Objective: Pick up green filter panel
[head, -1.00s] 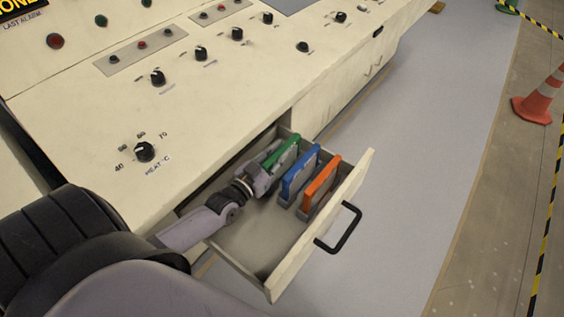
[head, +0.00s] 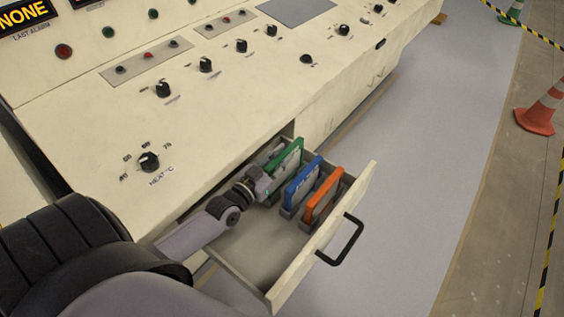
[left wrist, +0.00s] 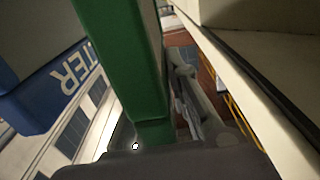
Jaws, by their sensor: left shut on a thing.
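The green filter panel (head: 287,156) is at the inner end of the open drawer (head: 290,272), beside the blue panel (head: 303,177). My left gripper (head: 270,170) is shut on the green panel, at its side nearest the console. In the left wrist view the green panel (left wrist: 122,60) fills the middle, close to the camera. The blue panel (left wrist: 35,100) shows at the left there, with letters on its face. The green panel's lower part is hidden in the head view. My right gripper is not in view.
The drawer's black handle (head: 345,243) sticks out at the front. The cream console (head: 105,110) rises over the drawer's back. The near part of the drawer is empty. A traffic cone (head: 541,108) stands far right.

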